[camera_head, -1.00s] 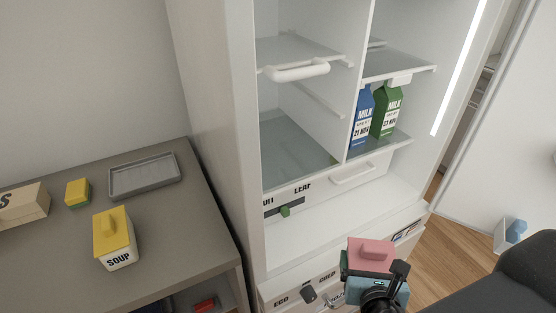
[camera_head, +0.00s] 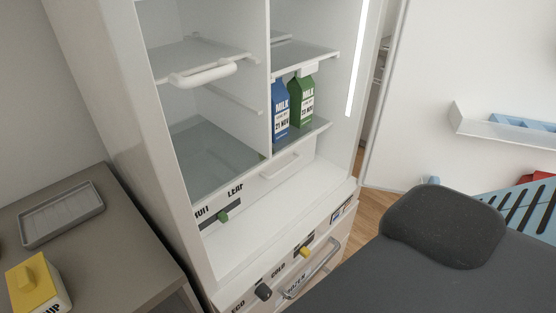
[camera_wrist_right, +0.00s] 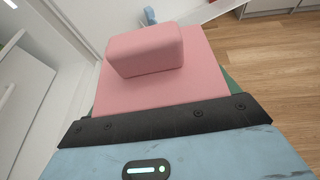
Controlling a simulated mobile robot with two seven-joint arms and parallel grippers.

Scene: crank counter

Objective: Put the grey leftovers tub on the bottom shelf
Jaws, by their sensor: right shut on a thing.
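My right gripper (camera_wrist_right: 160,123) shows only in the right wrist view, shut on a container with a flat pink lid and raised pink block handle (camera_wrist_right: 146,52). A strip of green shows at the lid's edge; the rest of its body is hidden, and I see no grey on it. I make out no separate grey leftovers tub. The open fridge (camera_head: 170,45) stands in the head view. Its bottom left shelf (camera_head: 212,152) is bare glass. My left gripper is not in view.
A blue milk carton (camera_head: 280,112) and a green one (camera_head: 301,103) stand in the lower right compartment. Drawers lie below, one with a metal handle (camera_head: 310,270). The left counter holds a grey tray (camera_head: 62,214) and a yellow-lidded soup tub (camera_head: 36,285).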

